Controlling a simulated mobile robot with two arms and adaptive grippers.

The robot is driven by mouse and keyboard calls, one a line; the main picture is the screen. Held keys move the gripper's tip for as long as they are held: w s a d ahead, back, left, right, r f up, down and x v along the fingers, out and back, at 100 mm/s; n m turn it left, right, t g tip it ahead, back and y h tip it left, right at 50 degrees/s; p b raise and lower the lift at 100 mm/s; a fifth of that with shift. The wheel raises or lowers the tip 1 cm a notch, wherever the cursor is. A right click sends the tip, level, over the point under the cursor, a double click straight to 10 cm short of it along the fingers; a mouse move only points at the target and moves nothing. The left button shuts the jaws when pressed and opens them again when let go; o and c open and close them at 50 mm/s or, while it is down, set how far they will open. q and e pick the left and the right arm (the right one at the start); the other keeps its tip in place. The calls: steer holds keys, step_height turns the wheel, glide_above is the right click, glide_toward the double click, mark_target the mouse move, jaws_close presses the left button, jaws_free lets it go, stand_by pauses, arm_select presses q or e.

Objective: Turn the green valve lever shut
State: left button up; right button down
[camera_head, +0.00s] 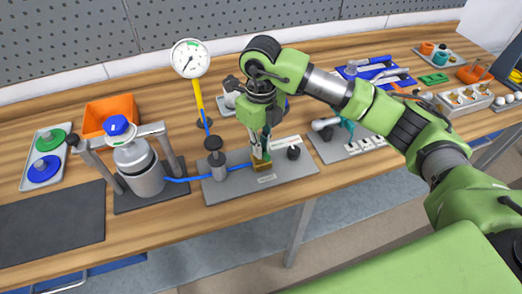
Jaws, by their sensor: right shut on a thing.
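My right gripper (260,148) reaches down from above onto the valve on the grey mounting plate (218,190). Its fingers are shut on the green valve lever, which is largely hidden by them, so its exact angle cannot be told. The brass valve body (262,167) shows just below the fingertips. A blue hose (238,167) runs into the valve from the left. My left gripper is not in view.
A pressure gauge (190,58) on a yellow stem stands behind the plate. A metal drum (141,172) in a frame stands left. A black knob (293,153) is close right of the gripper. An orange bin (110,113) and a dark mat (50,220) lie further left.

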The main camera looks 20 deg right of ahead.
steer(key=shift+m+b, duration=0.85)
steer(key=shift+m, duration=1.05)
steer(key=c, duration=2.2)
jaws_free()
steer(key=shift+o, duration=0.2)
steer(key=shift+r, duration=0.1)
step_height(320, 180, up, 12)
